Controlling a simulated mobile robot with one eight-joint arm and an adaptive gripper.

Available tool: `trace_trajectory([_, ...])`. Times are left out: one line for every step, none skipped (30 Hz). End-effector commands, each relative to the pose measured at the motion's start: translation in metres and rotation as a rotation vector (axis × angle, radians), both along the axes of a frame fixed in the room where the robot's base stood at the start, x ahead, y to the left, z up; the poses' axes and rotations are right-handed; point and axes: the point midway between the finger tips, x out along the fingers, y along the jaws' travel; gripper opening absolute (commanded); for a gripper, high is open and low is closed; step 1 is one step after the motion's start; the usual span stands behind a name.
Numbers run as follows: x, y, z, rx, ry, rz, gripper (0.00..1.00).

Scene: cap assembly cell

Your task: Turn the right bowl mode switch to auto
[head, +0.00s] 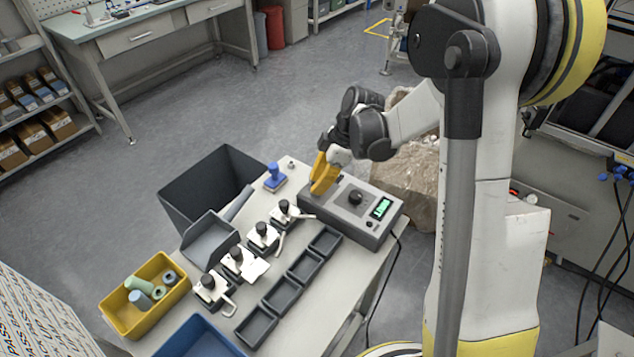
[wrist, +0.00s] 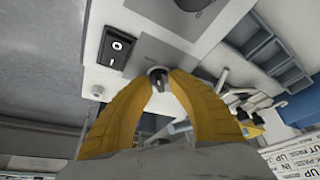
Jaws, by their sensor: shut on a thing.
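A grey control box (head: 338,213) with a black dial (head: 355,198) and a lit green display (head: 381,208) sits at the bench's far right end. My gripper (head: 320,188), with yellow fingers, reaches down at the box's left end. In the wrist view my gripper (wrist: 160,78) has its fingertips closed around a small dark rotary switch (wrist: 158,80) on the pale panel. The fingers partly hide the switch; its pointing direction and any labels cannot be read. A black O/I rocker switch (wrist: 117,47) is beside it, apart from the fingers.
Several toggle clamps (head: 264,237) and dark trays (head: 305,266) stand left of the box. A blue-handled stamp (head: 275,177) is close to my gripper. A yellow bin (head: 115,304) and dark bin (head: 185,205) are farther left. A cable hangs off the bench's right side.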

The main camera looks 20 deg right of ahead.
Motion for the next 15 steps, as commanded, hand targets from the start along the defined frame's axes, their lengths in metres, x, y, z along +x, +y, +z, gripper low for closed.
trace_trajectory([-0.0004,0.0001,-0.0008,0.000,0.002,0.021,0.00])
trace_trajectory([-0.0004,0.0000,-0.0008,0.000,0.003,0.033,0.00])
trace_trajectory([-0.0003,0.0000,-0.0009,-0.001,0.001,0.049,0.00])
trace_trajectory([-0.0003,0.0000,-0.0009,-0.001,0.001,0.059,0.00])
trace_trajectory([-0.0003,0.0000,-0.0009,-0.001,0.002,0.067,0.00])
trace_trajectory([-0.0004,0.0001,-0.0010,-0.001,0.001,0.078,0.00])
trace_trajectory([-0.0005,0.0001,-0.0010,-0.001,0.002,0.085,0.00])
trace_trajectory([-0.0006,0.0000,-0.0010,-0.001,0.002,0.090,0.00])
trace_trajectory([-0.0007,0.0000,-0.0009,0.000,0.002,0.096,0.00])
trace_trajectory([-0.0008,0.0000,-0.0009,-0.001,0.002,0.100,0.00])
trace_trajectory([-0.0008,0.0000,-0.0009,-0.001,0.002,0.103,0.00])
trace_trajectory([-0.0008,0.0000,-0.0009,-0.001,0.002,0.107,0.00])
trace_trajectory([-0.0008,0.0000,-0.0009,-0.001,0.002,0.108,0.00])
trace_trajectory([-0.0008,0.0000,-0.0009,-0.002,0.001,0.110,0.00])
trace_trajectory([-0.0008,0.0001,-0.0010,-0.002,0.002,0.110,0.00])
